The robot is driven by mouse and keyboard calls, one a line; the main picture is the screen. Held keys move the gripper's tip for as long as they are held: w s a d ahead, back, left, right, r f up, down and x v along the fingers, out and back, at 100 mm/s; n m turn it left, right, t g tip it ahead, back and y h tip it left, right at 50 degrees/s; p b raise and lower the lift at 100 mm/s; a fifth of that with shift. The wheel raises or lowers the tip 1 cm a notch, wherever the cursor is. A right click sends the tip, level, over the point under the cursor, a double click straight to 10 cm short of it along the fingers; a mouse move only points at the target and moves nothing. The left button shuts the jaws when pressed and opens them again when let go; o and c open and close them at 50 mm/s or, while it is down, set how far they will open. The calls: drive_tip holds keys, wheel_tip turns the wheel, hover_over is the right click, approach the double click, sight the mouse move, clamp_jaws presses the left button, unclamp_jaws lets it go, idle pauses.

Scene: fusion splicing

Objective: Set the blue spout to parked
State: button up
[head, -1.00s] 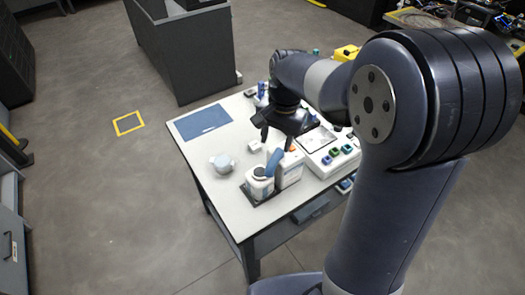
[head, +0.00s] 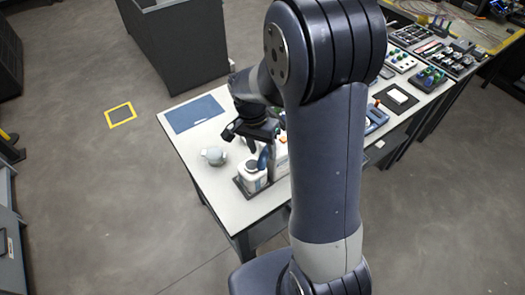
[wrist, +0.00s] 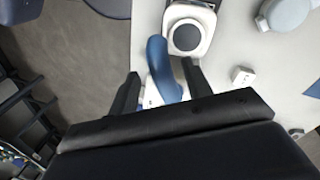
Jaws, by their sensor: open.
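In the head view the spout (head: 264,157) slants up at the right of the white bottle (head: 250,180). My gripper (wrist: 160,68) is open, with one dark finger on each side of the spout in the wrist view. I cannot tell whether either finger touches it. In the head view my gripper (head: 250,142) hangs over the bottle and spout. The spout's lower end is partly hidden by my gripper in the wrist view.
A light grey round item (head: 214,155) sits left of the bottle. A blue mat (head: 194,114) lies at the table's far left corner. A small white block (wrist: 243,76) lies right of my gripper. My arm hides the middle of the table.

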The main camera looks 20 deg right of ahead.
drive_tip(key=shift+s+d+f, duration=0.1)
drive_tip(key=shift+s+f, duration=0.05)
drive_tip(key=shift+f, duration=0.8)
clamp_jaws()
